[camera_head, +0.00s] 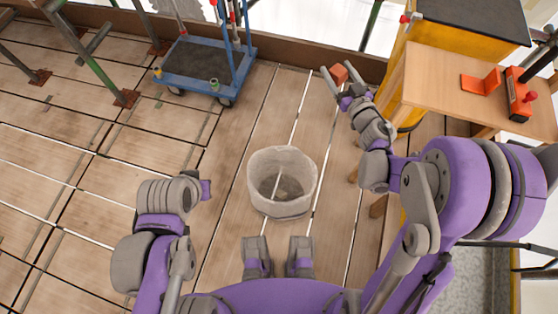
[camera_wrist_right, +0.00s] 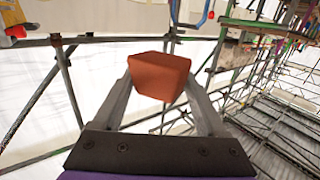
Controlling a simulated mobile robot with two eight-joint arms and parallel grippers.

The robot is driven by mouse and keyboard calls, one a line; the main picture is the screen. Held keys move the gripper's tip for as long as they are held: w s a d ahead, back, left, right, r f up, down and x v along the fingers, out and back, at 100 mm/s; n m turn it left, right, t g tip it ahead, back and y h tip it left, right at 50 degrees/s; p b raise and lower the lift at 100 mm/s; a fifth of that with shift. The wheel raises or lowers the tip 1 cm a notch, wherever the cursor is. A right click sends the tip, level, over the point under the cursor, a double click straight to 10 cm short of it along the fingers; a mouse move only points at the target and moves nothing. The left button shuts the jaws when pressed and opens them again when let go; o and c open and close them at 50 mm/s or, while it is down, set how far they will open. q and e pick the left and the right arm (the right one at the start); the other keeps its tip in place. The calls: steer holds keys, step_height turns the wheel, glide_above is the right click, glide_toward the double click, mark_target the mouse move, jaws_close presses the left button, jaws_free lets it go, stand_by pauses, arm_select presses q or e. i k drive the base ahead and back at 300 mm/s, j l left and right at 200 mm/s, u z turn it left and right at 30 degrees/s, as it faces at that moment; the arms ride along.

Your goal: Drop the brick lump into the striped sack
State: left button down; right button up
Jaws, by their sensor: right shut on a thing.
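The orange-red brick lump (camera_head: 339,73) is between the fingertips of my right gripper (camera_head: 341,76), which is shut on it. In the right wrist view the brick lump (camera_wrist_right: 158,76) shows as a block clasped between the two grey fingers. A pale grey-white open sack (camera_head: 283,208) stands upright on the plank floor in the middle of the head view; stripes on it are not clear. My right gripper is beyond the sack and to its right, apart from it. My left arm is folded at the lower left, and its gripper does not show.
A wooden table (camera_head: 440,84) at the right bears an orange bracket (camera_head: 481,82) and a red-orange tool (camera_head: 518,95). A blue-framed trolley (camera_head: 203,64) stands at the back left. Scaffold poles rise at the far left. The floor around the sack is clear.

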mark_target(292, 186)
steer(key=j, duration=0.45)
steer(key=k+j, duration=0.15)
steer(key=j, duration=0.3)
steer(key=j+z, duration=0.25)
steer(key=k+j+z, duration=0.2)
steer(key=j, duration=0.2)
steer(key=z, duration=1.25)
